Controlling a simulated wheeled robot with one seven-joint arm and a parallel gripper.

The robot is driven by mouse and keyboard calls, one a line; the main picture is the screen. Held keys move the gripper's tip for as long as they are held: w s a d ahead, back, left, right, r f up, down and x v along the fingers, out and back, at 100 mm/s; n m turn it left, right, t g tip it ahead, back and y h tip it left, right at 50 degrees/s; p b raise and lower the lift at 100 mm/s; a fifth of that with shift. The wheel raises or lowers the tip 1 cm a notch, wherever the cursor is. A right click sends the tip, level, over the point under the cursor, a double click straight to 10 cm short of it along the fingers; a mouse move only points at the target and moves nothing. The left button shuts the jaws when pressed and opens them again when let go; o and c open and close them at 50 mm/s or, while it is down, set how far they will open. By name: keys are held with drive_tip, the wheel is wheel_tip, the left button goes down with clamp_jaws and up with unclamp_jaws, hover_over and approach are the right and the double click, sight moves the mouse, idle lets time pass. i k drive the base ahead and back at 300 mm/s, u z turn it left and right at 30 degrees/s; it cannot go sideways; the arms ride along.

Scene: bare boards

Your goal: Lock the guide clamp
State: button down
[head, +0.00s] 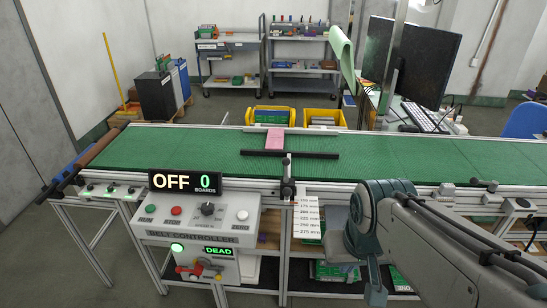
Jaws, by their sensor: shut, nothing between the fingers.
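The guide clamp (288,186) is a small dark fitting on the near rail of the belt, with an upright rod above it. A black guide bar (290,154) lies across the green belt, above the rod. Whether the clamp is locked cannot be told at this size. A pink board (275,139) lies on the belt just behind the bar. A white millimetre scale card (306,218) hangs to the right of the clamp. My gripper (375,297) points down at the lower right, in front of the conveyor, shut and apart from the clamp.
The belt controller (200,215) stands left of the clamp; its display (185,182) reads OFF and 0 boards, and a green sign (218,251) reads DEAD. The conveyor (400,160) spans the view. Yellow bins (270,117), shelves and a monitor stand behind it.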

sight(285, 162)
drive_tip(key=k, duration=0.2)
drive_tip(key=u, duration=0.2)
drive_tip(key=i, duration=1.05)
drive_tip(key=z, duration=0.35)
